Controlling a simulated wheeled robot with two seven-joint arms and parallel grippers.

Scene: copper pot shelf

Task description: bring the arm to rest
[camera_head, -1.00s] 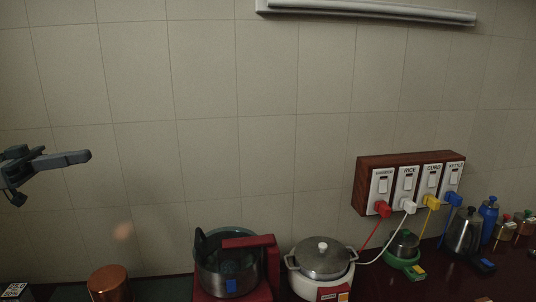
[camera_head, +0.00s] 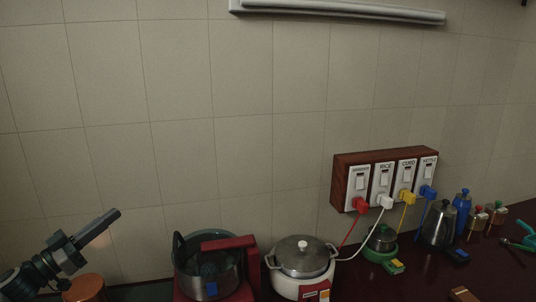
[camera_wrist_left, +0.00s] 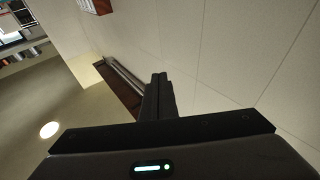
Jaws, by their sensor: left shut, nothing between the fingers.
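My left gripper (camera_head: 112,217) comes in from the lower left in the head view, pointing up and to the right. Its fingers are together with nothing between them. It is raised in front of the tiled wall, above and beside the copper pot (camera_head: 86,287). In the left wrist view its fingers (camera_wrist_left: 158,88) show closed against the wall, with the room's ceiling at the left. My right gripper is not in either view.
A red appliance with a metal bowl (camera_head: 208,275), a white rice cooker (camera_head: 302,262), a small green-based pot (camera_head: 381,243) and a steel kettle (camera_head: 438,226) line the counter. A wooden socket board (camera_head: 342,183) with plugged cords hangs on the wall.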

